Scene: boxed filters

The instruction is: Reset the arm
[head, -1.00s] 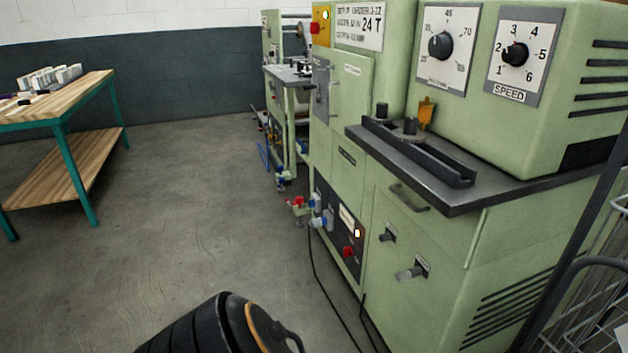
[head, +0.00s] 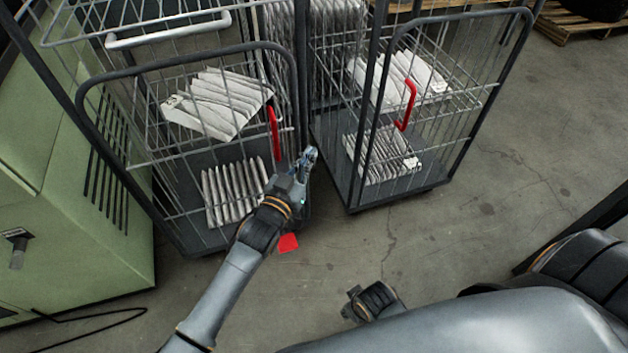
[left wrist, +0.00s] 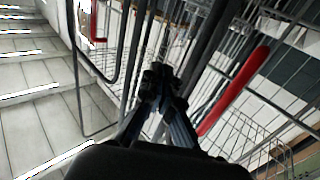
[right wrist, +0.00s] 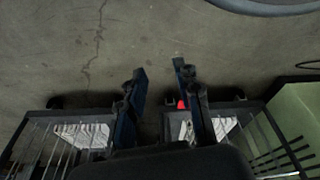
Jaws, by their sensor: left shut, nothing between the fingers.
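My left arm reaches up the middle of the head view. Its gripper (head: 308,158) is shut and empty, beside the front corner of the left cage cart (head: 190,62). In the left wrist view its fingertips (left wrist: 160,82) are together, with cart bars and a red handle (left wrist: 236,90) around them. In the right wrist view my right gripper (right wrist: 160,85) has its fingers apart, with nothing between them and bare floor beyond. In the head view the end of my right arm shows low in the middle; its fingers are hard to make out there.
A second cage cart (head: 452,184) stands to the right; both hold white pleated filters (head: 232,192). A red piece (head: 288,242) shows beside my left forearm. A green machine (head: 60,150) stands at left. Wooden pallets (head: 572,18) lie at top right. The floor (head: 500,190) at right is mostly clear.

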